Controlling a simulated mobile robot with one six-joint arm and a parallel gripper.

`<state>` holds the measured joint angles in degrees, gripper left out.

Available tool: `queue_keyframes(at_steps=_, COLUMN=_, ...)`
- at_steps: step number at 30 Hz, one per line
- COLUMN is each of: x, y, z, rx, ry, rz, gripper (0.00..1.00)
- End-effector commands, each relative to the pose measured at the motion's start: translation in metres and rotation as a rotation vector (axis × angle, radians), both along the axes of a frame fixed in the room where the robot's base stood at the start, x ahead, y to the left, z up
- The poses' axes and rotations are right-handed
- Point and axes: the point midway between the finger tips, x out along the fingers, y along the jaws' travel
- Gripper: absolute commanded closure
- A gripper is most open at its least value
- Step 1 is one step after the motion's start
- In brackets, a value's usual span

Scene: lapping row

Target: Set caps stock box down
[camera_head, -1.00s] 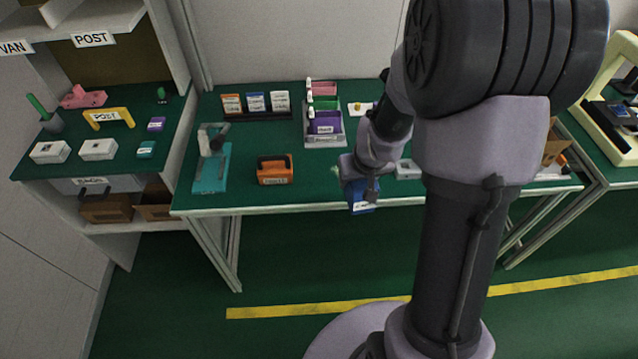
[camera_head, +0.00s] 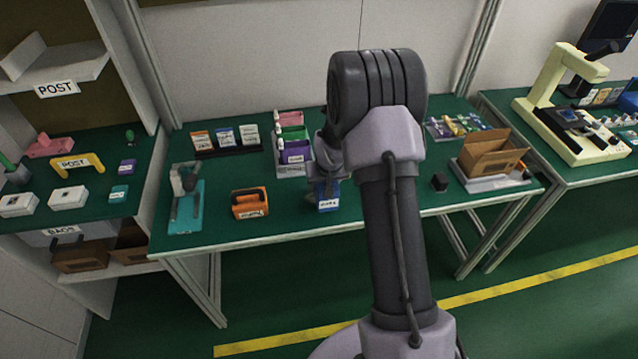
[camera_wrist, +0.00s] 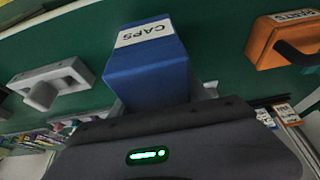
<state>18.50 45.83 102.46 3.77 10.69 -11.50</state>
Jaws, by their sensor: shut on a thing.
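The caps stock box (camera_head: 328,196) is blue with a white label. It is at the front middle of the green workbench (camera_head: 285,222) in the head view. The box also shows in the wrist view (camera_wrist: 148,70), its label reading CAPS. My gripper (camera_head: 322,172) is shut on the box from its far side; my arm hides part of the grip. I cannot tell whether the box touches the bench top or hangs just above it.
An orange box (camera_head: 250,203) stands to the left, with a teal stand (camera_head: 186,208) beyond it. Coloured bins (camera_head: 294,152) stand behind my gripper. Bench room shows between the orange and blue boxes.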

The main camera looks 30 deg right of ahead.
Motion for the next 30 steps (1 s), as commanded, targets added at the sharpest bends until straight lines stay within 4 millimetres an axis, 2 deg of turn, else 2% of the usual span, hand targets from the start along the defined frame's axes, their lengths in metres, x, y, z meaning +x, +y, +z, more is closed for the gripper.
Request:
queue_keyframes(at_steps=2, x=0.011, y=0.006, z=-0.005, rx=-0.001, ry=-0.002, rz=0.0, gripper=1.0)
queue_keyframes(at_steps=5, x=0.015, y=0.008, z=-0.013, rx=0.0, ry=-0.001, rz=-0.002, gripper=1.0)
queue_keyframes(at_steps=9, x=0.014, y=0.008, z=-0.041, rx=-0.001, ry=0.0, rz=-0.004, gripper=1.0)
queue_keyframes(at_steps=20, x=0.014, y=0.008, z=-0.044, rx=-0.001, ry=-0.001, rz=-0.004, gripper=1.0)
queue_keyframes(at_steps=21, x=0.014, y=0.008, z=-0.043, rx=-0.001, ry=0.0, rz=-0.004, gripper=0.38)
queue_keyframes(at_steps=23, x=0.014, y=0.008, z=-0.042, rx=-0.001, ry=0.0, rz=-0.004, gripper=0.26)
queue_keyframes(at_steps=24, x=0.014, y=0.008, z=-0.042, rx=-0.001, ry=0.0, rz=-0.004, gripper=0.24)
queue_keyframes(at_steps=30, x=0.014, y=0.008, z=-0.042, rx=0.0, ry=0.0, rz=-0.004, gripper=0.24)
